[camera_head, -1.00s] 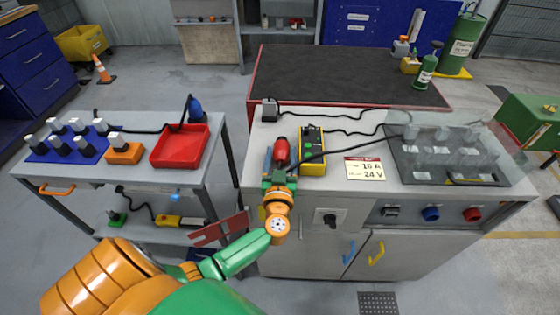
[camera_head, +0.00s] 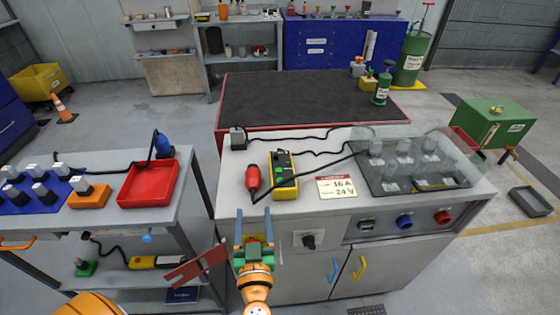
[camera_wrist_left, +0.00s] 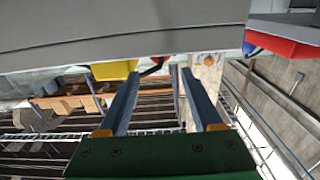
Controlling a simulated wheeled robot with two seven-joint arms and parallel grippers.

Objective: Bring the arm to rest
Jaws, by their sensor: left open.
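My left gripper (camera_head: 254,226) is open and empty in the head view, at the front edge of the grey runout table (camera_head: 240,187). Its two blue-grey fingers point toward the table, with a gap between them. The red cylindrical plug (camera_head: 253,178) lies on the tabletop beyond the fingers, apart from them. In the left wrist view the open fingers (camera_wrist_left: 155,98) show nothing held between them. My right gripper is not seen in either view.
A yellow meter (camera_head: 284,176), a label card (camera_head: 337,187) and a clear-covered tray (camera_head: 376,187) are on the runout table. A side table at left holds a red bin (camera_head: 148,184) and an orange block (camera_head: 88,197). A black-topped table (camera_head: 300,102) stands behind.

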